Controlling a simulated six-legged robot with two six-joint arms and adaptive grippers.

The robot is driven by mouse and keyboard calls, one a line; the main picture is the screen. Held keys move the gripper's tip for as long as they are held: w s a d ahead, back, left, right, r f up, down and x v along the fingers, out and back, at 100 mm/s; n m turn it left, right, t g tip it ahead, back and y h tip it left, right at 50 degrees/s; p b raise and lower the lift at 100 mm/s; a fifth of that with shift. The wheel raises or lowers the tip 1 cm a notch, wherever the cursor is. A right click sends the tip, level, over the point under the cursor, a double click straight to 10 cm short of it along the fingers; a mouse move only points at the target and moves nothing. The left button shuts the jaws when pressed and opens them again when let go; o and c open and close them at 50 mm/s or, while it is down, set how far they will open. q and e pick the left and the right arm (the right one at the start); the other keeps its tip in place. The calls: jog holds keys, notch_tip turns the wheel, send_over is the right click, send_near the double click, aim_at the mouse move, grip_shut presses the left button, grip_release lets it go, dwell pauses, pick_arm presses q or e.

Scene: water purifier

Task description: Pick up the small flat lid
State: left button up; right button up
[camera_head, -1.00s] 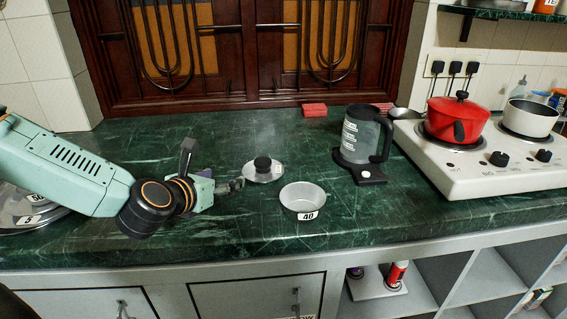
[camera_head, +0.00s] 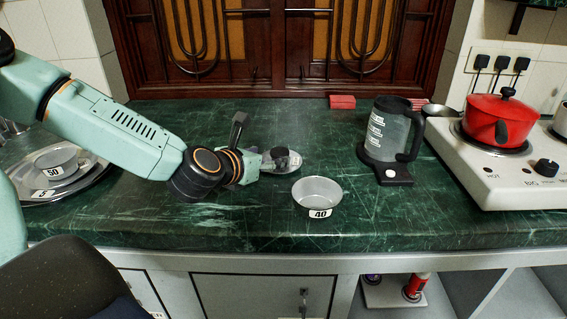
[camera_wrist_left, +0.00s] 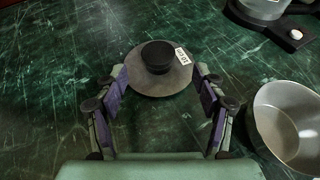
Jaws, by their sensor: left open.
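My left gripper (camera_head: 276,158) comes in from the left at the lid. In the left wrist view my left gripper (camera_wrist_left: 158,82) is open, with one finger on each side of the lid's near part. I cannot tell whether the fingers touch its rim. In the head view the gripper partly hides the lid. My right gripper is not in view.
A grey bowl (camera_head: 317,193) marked 40 stands close right of the lid. A kettle (camera_head: 385,135) on its base and a stove with a red pot (camera_head: 497,119) are farther right. A tray (camera_head: 92,180) with a bowl marked 50 (camera_head: 60,165) is at left.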

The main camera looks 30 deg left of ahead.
aim_at(278, 153)
pick_arm(q)
jog(key=shift+w+a+f, duration=0.25)
jog(key=shift+a, duration=0.1)
jog(key=shift+w+f+b, duration=0.15)
jog(key=shift+w+b, duration=0.15)
jog(key=shift+b, duration=0.3)
jog(key=w, duration=0.1)
jog(key=w+b, duration=0.1)
jog(key=shift+w+d+f, duration=0.25)
jog(key=shift+w+f, duration=0.15)
jog(key=shift+w+a+f+b, duration=0.1)
jog(key=shift+w+b, duration=0.2)
jog(key=shift+b, duration=0.05)
jog(key=shift+w+a, duration=0.2)
jog(key=shift+d, duration=0.2)
jog(key=shift+c, duration=0.4)
